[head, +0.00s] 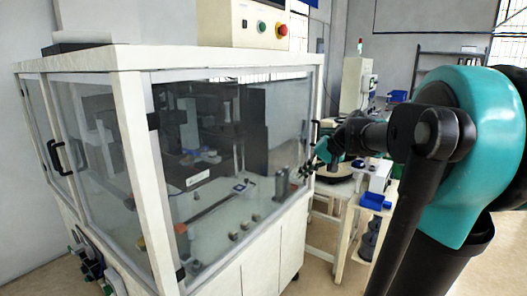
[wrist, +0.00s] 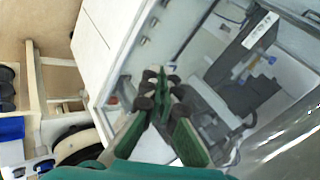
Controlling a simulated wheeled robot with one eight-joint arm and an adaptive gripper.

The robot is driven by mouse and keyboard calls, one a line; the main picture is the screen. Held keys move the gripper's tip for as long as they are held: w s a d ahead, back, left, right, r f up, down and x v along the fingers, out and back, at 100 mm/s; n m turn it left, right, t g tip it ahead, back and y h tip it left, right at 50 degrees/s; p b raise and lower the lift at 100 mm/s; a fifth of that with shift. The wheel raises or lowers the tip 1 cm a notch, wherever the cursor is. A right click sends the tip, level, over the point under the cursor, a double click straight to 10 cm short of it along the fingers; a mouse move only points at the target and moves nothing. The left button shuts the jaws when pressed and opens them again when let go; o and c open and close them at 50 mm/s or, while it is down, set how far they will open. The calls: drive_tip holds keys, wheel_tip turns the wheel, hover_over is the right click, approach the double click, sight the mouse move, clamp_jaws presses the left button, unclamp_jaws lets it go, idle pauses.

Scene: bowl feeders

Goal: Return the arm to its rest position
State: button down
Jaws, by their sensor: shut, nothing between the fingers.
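My gripper (head: 306,172) is at the end of my teal and black arm, which reaches in from the right of the head view. It hangs in front of the right end of the glass-walled machine cabinet (head: 134,170). In the wrist view the green-padded fingers of my gripper (wrist: 160,80) come together at the tips, shut with nothing between them. Behind the fingers in that view is the cabinet's glass and white frame (wrist: 108,75). I cannot tell how far the fingertips are from the glass.
A light-coloured bench (head: 349,207) with a blue bin (head: 373,200) stands right of the cabinet. A round dark feeder (wrist: 76,143) shows at lower left in the wrist view. A control box (head: 240,24) sits on the cabinet. Floor shows below the bench.

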drive_tip(key=s+d+f+n+h, duration=0.1)
drive_tip(key=s+d+f+h, duration=0.1)
drive_tip(key=s+f, duration=0.9)
drive_tip(key=s+d+f+n+h, duration=0.2)
drive_tip(key=s+d+f+h, duration=0.1)
drive_tip(key=s+f, duration=0.7)
wheel_tip(320, 180, down, 4)
drive_tip(key=shift+s+d+r+g+h, duration=0.1)
drive_tip(key=shift+s+d+g+h, duration=0.25)
drive_tip(key=shift+h, duration=0.45)
drive_tip(key=shift+a, duration=0.25)
